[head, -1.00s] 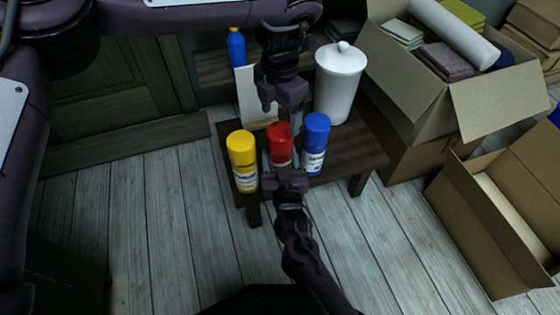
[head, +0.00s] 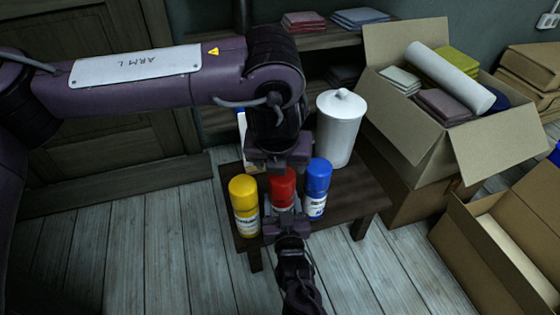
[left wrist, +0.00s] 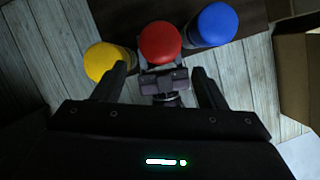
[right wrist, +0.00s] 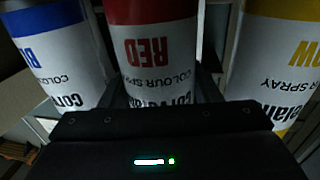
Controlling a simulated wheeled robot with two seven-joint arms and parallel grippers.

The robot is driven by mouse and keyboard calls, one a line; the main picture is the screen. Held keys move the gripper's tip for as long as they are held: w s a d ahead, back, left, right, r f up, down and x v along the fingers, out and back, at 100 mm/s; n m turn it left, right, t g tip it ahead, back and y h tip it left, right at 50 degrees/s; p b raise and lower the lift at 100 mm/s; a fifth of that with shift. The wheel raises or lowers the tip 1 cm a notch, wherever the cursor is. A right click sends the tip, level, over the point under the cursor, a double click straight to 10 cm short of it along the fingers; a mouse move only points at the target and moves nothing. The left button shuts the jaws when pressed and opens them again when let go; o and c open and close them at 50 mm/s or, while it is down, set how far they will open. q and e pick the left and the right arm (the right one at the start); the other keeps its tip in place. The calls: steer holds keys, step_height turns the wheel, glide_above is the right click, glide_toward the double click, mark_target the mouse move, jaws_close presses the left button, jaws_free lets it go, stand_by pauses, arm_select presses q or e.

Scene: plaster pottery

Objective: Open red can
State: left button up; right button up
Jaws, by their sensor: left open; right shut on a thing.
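The red can (head: 284,188) stands upright on a small dark table (head: 345,205), between a yellow can (head: 244,206) and a blue can (head: 318,188). My right gripper (head: 287,216) is shut on the red can's body from the front; the right wrist view shows its label (right wrist: 152,60) between the fingers. My left gripper (head: 282,168) is open above and close to the red cap. In the left wrist view the round red cap (left wrist: 160,42) lies just beyond and between the open fingertips (left wrist: 163,74). In the head view the left gripper hides part of the cap's top.
A white lidded jar (head: 340,128) stands at the table's back right. The yellow and blue cans sit close on either side of the red one. Open cardboard boxes (head: 455,125) stand to the right. The floor at front left is clear.

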mark_target(282, 177)
arm_select(q)
steer(key=x, duration=1.1)
steer(key=shift+w+f, duration=0.1)
steer(key=shift+f, duration=0.25)
steer(key=c, duration=0.9)
steer(key=shift+o, duration=0.2)
steer(key=shift+r, duration=0.25)
steer(key=shift+r, duration=0.85)
